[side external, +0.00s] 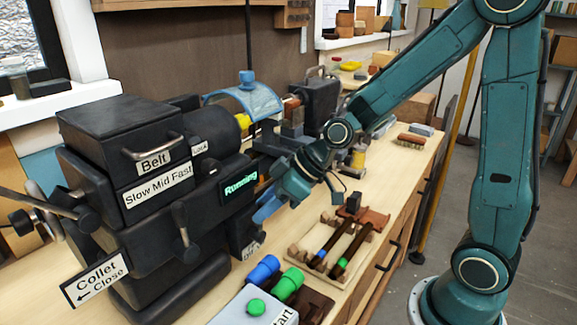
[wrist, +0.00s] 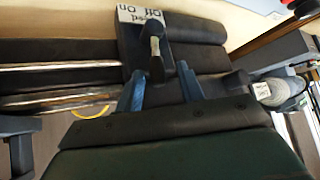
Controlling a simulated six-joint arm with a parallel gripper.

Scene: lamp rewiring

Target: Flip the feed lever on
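The lathe's sign (side external: 240,187) reads Running.
A grey start box (side external: 250,308) with a green button and blue and green cylinders stand below my gripper. A wooden tool tray (side external: 335,245) lies to the right. The Collet lever and sign (side external: 97,280) are at the left. Long shiny rods (wrist: 60,66) run left of the fingers.

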